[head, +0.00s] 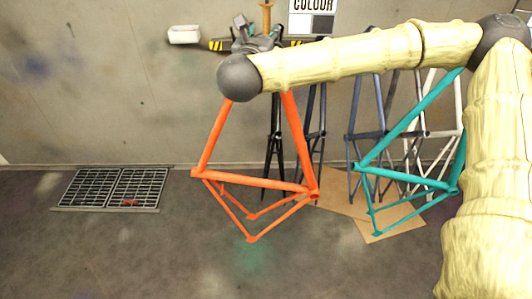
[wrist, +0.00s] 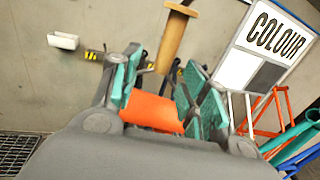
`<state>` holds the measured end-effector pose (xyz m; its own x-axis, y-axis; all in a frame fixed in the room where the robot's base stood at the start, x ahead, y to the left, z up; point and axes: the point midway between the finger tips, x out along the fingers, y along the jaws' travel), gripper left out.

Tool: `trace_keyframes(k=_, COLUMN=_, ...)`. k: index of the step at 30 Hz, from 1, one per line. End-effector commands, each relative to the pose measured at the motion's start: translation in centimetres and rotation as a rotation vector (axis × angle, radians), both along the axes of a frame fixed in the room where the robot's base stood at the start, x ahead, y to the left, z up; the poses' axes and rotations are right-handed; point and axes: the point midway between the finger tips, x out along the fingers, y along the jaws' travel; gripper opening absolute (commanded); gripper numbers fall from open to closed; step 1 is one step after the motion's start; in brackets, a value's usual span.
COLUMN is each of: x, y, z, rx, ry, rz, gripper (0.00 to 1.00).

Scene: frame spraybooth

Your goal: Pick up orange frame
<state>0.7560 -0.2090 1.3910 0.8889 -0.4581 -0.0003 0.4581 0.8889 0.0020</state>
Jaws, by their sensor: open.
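The orange frame (head: 250,181) hangs in the head view below my wrist, its top partly hidden behind my arm. Its thin rear tubes point down. My gripper (head: 262,42) is at the top of the frame in the head view, partly hidden by my arm. In the wrist view, my gripper (wrist: 158,82) is open, with teal-padded fingers on both sides of a thick orange tube (wrist: 152,111). The tube lies between the fingers, near the palm. Whether the pads touch it cannot be told.
A teal frame (head: 412,172) hangs at right, close to my arm. Dark and white frames stand behind by the wall. A wooden handle (wrist: 175,42) rises just beyond my fingers. A COLOUR sign (head: 313,18) is on the wall. A floor grate (head: 111,188) lies at left.

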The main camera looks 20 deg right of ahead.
Motion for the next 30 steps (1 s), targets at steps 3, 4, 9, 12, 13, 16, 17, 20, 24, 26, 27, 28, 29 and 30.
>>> trace_keyframes(k=3, x=0.8, y=-0.6, z=0.3, rx=-0.001, ry=0.003, rz=-0.002, gripper=0.44)
trace_keyframes(k=4, x=1.0, y=-0.7, z=0.4, rx=0.0, ry=0.001, rz=-0.002, gripper=0.44)
trace_keyframes(k=9, x=2.5, y=-1.7, z=0.4, rx=0.0, ry=0.001, rz=-0.003, gripper=0.44)
trace_keyframes(k=12, x=3.4, y=-2.1, z=0.2, rx=0.0, ry=0.001, rz=-0.003, gripper=0.44)
trace_keyframes(k=13, x=3.6, y=-2.2, z=0.2, rx=0.0, ry=0.001, rz=-0.003, gripper=0.44)
trace_keyframes(k=16, x=3.9, y=-2.4, z=0.0, rx=-0.001, ry=0.0, rz=-0.002, gripper=0.44)
trace_keyframes(k=17, x=3.9, y=-2.4, z=0.0, rx=-0.001, ry=0.0, rz=-0.001, gripper=0.44)
trace_keyframes(k=20, x=3.9, y=-2.4, z=-0.1, rx=0.0, ry=0.0, rz=-0.001, gripper=0.44)
trace_keyframes(k=24, x=3.9, y=-2.4, z=-0.1, rx=0.0, ry=0.0, rz=-0.001, gripper=0.28)
trace_keyframes(k=26, x=3.9, y=-2.4, z=-0.1, rx=0.0, ry=0.0, rz=-0.001, gripper=0.17)
trace_keyframes(k=27, x=3.9, y=-2.4, z=0.0, rx=0.0, ry=0.0, rz=-0.001, gripper=0.1)
trace_keyframes(k=28, x=3.9, y=-2.4, z=0.0, rx=0.0, ry=0.0, rz=-0.001, gripper=0.04)
trace_keyframes(k=29, x=3.9, y=-2.4, z=0.0, rx=0.0, ry=0.0, rz=-0.001, gripper=0.0)
trace_keyframes(k=30, x=3.9, y=-2.4, z=0.0, rx=0.0, ry=0.0, rz=-0.001, gripper=0.0)
